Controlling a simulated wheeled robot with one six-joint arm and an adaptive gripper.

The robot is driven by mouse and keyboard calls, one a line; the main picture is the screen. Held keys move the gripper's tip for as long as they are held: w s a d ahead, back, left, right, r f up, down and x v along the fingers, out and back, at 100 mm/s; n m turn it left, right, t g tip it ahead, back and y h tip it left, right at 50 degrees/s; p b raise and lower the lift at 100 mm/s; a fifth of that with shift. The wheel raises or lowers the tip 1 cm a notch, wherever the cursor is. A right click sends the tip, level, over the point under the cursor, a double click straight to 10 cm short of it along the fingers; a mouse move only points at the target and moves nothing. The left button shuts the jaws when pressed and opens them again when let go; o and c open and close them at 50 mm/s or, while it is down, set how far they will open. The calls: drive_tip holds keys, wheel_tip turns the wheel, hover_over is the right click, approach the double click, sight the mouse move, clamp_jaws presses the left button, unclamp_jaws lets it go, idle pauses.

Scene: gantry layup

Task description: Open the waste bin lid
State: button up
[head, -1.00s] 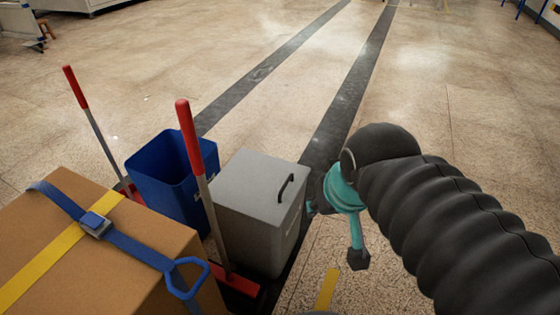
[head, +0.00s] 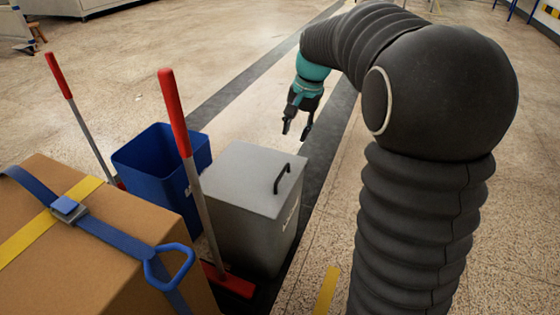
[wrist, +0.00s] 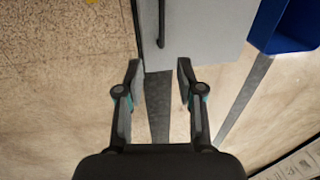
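The grey waste bin (head: 250,215) stands on the floor with its flat lid (head: 245,177) shut. A dark bar handle (head: 283,178) is fixed on the lid near its right edge. In the wrist view the lid (wrist: 205,35) is at the top centre and the handle (wrist: 161,22) shows near its left edge. My gripper (head: 296,134) points down behind the bin in the head view. In the wrist view my gripper (wrist: 159,70) has its two fingers spread apart with nothing between them. The handle lies beyond the fingertips, apart from them.
An open blue bin (head: 165,175) stands left of the grey bin and shows in the wrist view (wrist: 290,25). A red-handled broom (head: 190,165) stands close in front of the grey bin. A strapped cardboard box (head: 110,255) is at lower left. Floor to the right is clear.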

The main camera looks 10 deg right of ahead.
sight(284, 170)
drive_tip(key=w+f+b, duration=0.1)
drive_tip(key=f, duration=0.4)
drive_tip(key=w+a+f+b, duration=0.1)
drive_tip(key=f, duration=0.3)
drive_tip(key=w+a+f, duration=0.1)
drive_tip(key=f, duration=0.4)
drive_tip(key=shift+f+b, duration=0.35)
drive_tip(key=shift+b, duration=0.05)
clamp_jaws()
